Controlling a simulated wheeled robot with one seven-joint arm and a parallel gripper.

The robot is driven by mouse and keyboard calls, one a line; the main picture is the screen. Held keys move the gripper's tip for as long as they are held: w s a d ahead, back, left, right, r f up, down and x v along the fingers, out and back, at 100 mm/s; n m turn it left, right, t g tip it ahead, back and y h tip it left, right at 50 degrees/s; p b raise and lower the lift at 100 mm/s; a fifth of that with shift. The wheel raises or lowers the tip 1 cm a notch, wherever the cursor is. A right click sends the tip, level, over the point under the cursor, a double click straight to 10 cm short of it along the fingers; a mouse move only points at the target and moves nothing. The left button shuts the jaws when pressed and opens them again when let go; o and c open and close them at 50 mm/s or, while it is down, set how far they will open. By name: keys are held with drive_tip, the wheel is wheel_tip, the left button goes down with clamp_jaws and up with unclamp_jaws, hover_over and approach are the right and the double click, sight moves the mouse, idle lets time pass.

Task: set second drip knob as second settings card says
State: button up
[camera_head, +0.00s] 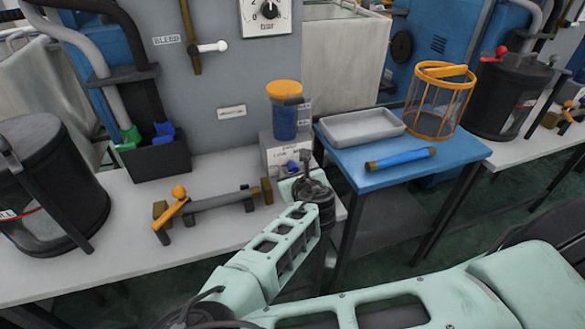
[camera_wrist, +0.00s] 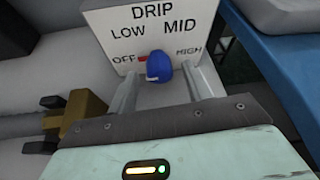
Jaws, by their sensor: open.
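The blue drip knob (camera_wrist: 158,66) is on a white panel (camera_wrist: 118,20) printed DRIP, OFF, LOW, MID and HIGH. A red mark shows beside it near OFF, and a pale mark shows on the knob's lower left. My gripper (camera_wrist: 157,82) is open, with one finger on each side of the knob; I cannot tell whether they touch it. In the head view the knob (camera_head: 290,166) sits low on the drip box (camera_head: 272,150), under an orange-capped blue cup, and my gripper (camera_head: 293,181) is right at it. I cannot identify a readable settings card.
A blue table (camera_head: 350,165) to the right holds a grey tray (camera_head: 362,126), a blue rod (camera_head: 402,159) and an orange wire basket (camera_head: 438,100). An orange-handled valve pipe (camera_head: 215,201) lies left of the box. A black drum (camera_head: 50,185) stands far left.

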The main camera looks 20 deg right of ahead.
drive_tip(key=c, duration=1)
drive_tip(key=shift+o, duration=0.2)
drive_tip(key=shift+r, duration=0.1)
drive_tip(key=shift+d+m+y+p, duration=0.1)
drive_tip(key=shift+m+y+p, duration=0.4)
drive_tip(key=shift+p, duration=0.1)
drive_tip(key=shift+d+r+m+y+p, duration=0.15)
drive_tip(key=shift+m+y+p, duration=0.65)
drive_tip(key=shift+m, duration=0.4)
drive_tip(key=shift+d+m+y+p, duration=0.1)
drive_tip(key=shift+m+y+p, duration=0.55)
drive_tip(key=shift+m, duration=0.45)
drive_tip(key=shift+f+m+t+y, duration=0.15)
drive_tip(key=shift+m+y, duration=0.25)
drive_tip(key=shift+m, duration=0.15)
drive_tip(key=shift+f+m+t+y, duration=0.15)
drive_tip(key=shift+m+y, duration=0.2)
drive_tip(key=shift+m, duration=0.2)
